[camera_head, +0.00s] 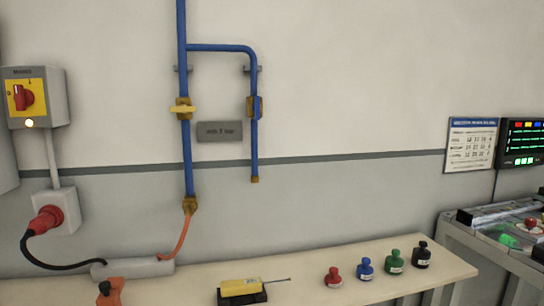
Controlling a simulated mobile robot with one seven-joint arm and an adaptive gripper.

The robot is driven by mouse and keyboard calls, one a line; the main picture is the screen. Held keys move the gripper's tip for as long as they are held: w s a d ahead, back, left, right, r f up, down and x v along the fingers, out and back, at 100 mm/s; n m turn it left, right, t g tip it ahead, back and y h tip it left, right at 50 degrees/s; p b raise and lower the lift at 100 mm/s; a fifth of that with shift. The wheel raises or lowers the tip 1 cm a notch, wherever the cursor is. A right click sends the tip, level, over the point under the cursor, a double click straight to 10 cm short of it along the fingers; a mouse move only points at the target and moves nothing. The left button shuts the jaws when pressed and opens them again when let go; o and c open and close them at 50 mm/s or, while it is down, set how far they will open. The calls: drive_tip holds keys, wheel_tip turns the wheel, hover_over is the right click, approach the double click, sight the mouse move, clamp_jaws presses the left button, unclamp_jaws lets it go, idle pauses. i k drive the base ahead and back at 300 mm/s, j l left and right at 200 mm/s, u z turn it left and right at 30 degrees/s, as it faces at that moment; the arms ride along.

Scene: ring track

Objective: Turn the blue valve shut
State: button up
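Two valves sit on blue pipes on the wall. The right one has a brass body and what looks like a blue handle (255,107), standing upright along the right branch pipe (254,145). The left one has a yellow handle (183,109) lying crosswise on the main pipe (186,145). The branch leaves the main pipe above both valves and ends in a brass tip (255,179) pointing down. My gripper is not in view.
A small grey sign (219,131) hangs between the pipes. A pale bench (310,268) below holds a yellow tool (239,287), several coloured bottles (333,277) and an orange object (110,292). An orange hose (180,235) runs from the main pipe to a grey block (133,269).

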sight(256, 107)
drive_tip(key=i+l+u, duration=0.55)
drive_tip(key=i+l, duration=0.2)
drive_tip(key=l, duration=0.1)
